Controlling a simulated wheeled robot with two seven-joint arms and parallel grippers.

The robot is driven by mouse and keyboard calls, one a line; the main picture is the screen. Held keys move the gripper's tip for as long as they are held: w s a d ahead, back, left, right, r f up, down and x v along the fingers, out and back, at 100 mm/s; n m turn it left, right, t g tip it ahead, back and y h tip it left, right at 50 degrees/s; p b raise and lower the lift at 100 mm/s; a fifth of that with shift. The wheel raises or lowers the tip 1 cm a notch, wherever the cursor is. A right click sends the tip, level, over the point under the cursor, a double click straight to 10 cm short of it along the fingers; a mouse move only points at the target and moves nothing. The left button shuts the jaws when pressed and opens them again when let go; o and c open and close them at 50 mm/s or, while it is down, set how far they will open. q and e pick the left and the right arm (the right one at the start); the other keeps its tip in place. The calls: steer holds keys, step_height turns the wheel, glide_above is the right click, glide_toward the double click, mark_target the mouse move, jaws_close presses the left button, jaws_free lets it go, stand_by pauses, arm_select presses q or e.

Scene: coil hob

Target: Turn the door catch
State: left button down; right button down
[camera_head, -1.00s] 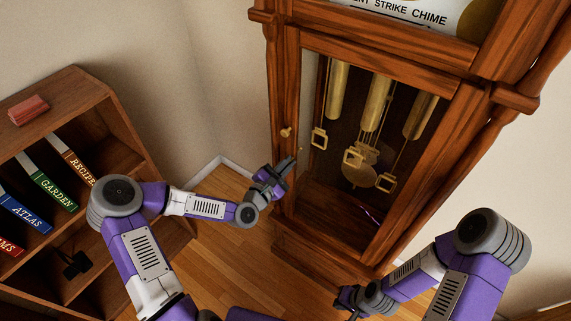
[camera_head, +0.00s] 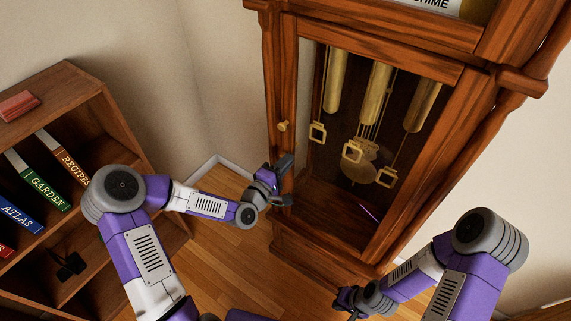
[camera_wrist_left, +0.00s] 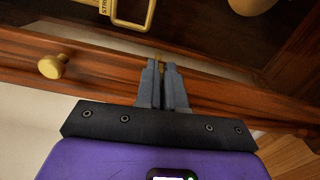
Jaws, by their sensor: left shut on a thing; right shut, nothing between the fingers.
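The tall wooden clock case has a glazed door with a wooden frame (camera_head: 284,80). A round brass knob (camera_head: 283,126) sits on the door's left stile and also shows in the left wrist view (camera_wrist_left: 52,66). My left gripper (camera_head: 286,163) is at that stile, below the knob. In the left wrist view its grey fingers (camera_wrist_left: 162,68) are shut on a small brass piece, the door catch (camera_wrist_left: 160,62); the fingers hide most of it, so its angle cannot be told. My right gripper (camera_head: 343,297) is shut and empty, low in front of the clock.
Behind the glass hang brass weights (camera_head: 375,95) and a pendulum (camera_head: 361,172). A wooden bookcase (camera_head: 110,130) with several books stands at the left. Wooden floor (camera_head: 215,262) is clear between the bookcase and clock.

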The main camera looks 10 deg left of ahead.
arm_select(q)
steer(key=shift+m, duration=0.6)
steer(key=c, duration=1.2)
jaws_free()
steer(key=shift+c, duration=0.2)
steer(key=p+v, duration=0.1)
steer(key=v, duration=0.6)
steer(key=shift+s, duration=0.25)
steer(key=shift+a, duration=0.1)
